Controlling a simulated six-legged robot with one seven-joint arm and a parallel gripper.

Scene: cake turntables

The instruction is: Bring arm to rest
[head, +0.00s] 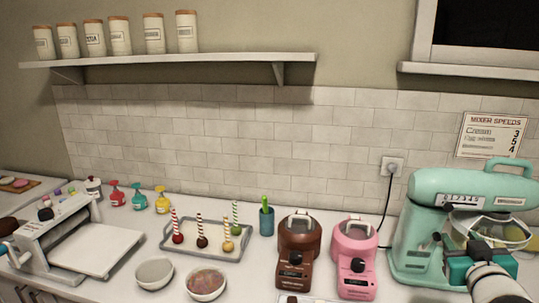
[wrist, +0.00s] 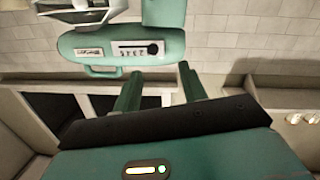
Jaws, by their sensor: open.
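My gripper (wrist: 159,74) is open, with its two green fingers apart and nothing between them. In the head view my arm reaches in at the bottom right, and the gripper's teal body (head: 474,266) is in front of the mint-green stand mixer (head: 420,225). The fingers are not clear there. In the wrist view the mixer (wrist: 100,47) appears upside down beyond the fingers; I cannot tell how close it is.
A brown machine (head: 298,240) and a pink machine (head: 355,245) stand left of the mixer. Further left are two bowls (head: 154,273), a tray (head: 190,252) of cake pops, a teal cup (head: 267,222), coloured bottles (head: 139,198) and a sheeter (head: 45,245). A shelf (head: 180,60) holds canisters.

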